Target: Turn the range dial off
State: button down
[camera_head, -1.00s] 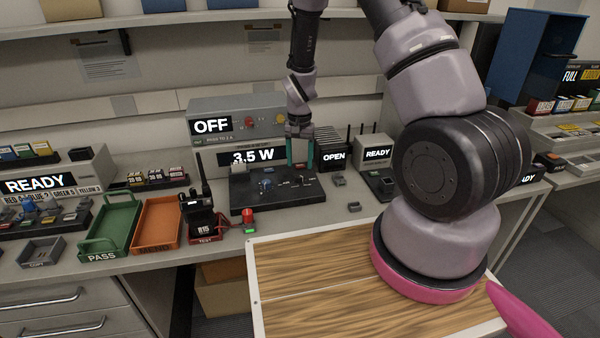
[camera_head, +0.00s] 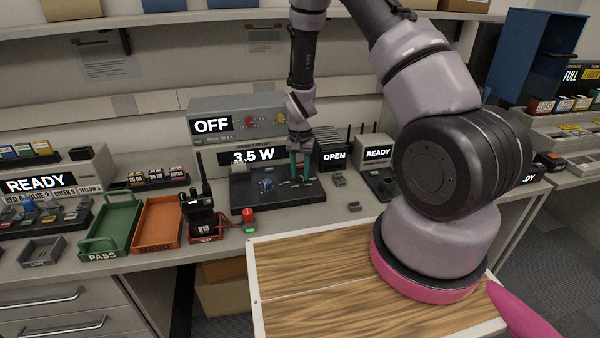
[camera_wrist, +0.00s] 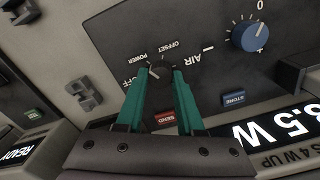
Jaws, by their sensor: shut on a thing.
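The range dial (camera_wrist: 160,71) is a small black knob on the dark panel of the meter (camera_head: 255,194), with OFF, POWER and OFFSET printed around it. My gripper (camera_wrist: 161,77) points at the panel, its teal fingers on either side of the dial and shut on it. A light mark shows on the knob; its exact setting is hard to read. In the head view my gripper (camera_head: 300,178) is at the right part of the meter's panel, and its fingers hide the dial. The meter's display (camera_head: 253,156) reads 3.5 W.
A blue knob (camera_wrist: 250,36) and the STORE (camera_wrist: 234,99) and SEND (camera_wrist: 165,118) buttons sit near the dial. A grey unit (camera_head: 212,125) showing OFF stands behind. A radio (camera_head: 198,216), a green tray (camera_head: 112,228) and an orange tray (camera_head: 157,226) are left.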

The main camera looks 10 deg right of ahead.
aim_at(300, 175)
jog(key=shift+n, duration=0.3)
jog(key=n, duration=1.1)
jog(key=shift+n, duration=0.3)
dwell(0.3)
jog(key=c, duration=0.5)
grip_release()
notch_tip(300, 175, up, 11)
jog(key=shift+f, duration=0.1)
